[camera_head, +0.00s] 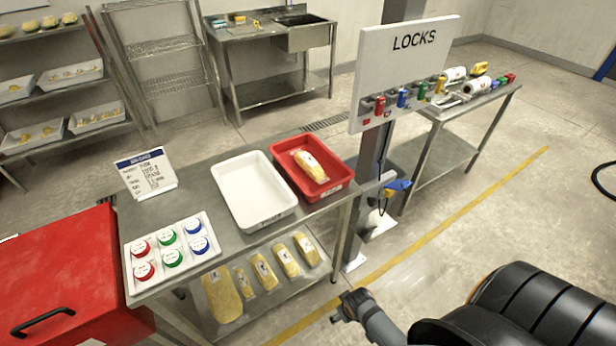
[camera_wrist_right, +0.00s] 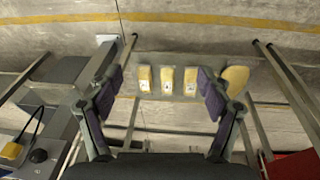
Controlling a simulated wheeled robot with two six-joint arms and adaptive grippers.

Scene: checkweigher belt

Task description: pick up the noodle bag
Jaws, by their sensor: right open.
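Several yellow noodle bags with small white labels lie side by side on the lower shelf (camera_head: 290,287) of the steel table; one is the noodle bag (camera_head: 287,261). Another yellow bag (camera_head: 309,165) lies in the red tray (camera_head: 338,185) on the table top. I cannot tell which bag the task means. My right gripper (camera_head: 350,304) is in front of the table, to the right of the shelf bags. In the right wrist view, it (camera_wrist_right: 160,84) is open and empty, with three labelled bags (camera_wrist_right: 167,79) showing between its fingers, apart from them. My left gripper is out of view.
A white tray (camera_head: 222,181) and a board of coloured round lids (camera_head: 128,262) share the table top. The table's front edge overhangs the shelf. A LOCKS sign post (camera_head: 380,75) stands right of the table; a red chest (camera_head: 60,265) stands left. Floor in front is clear.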

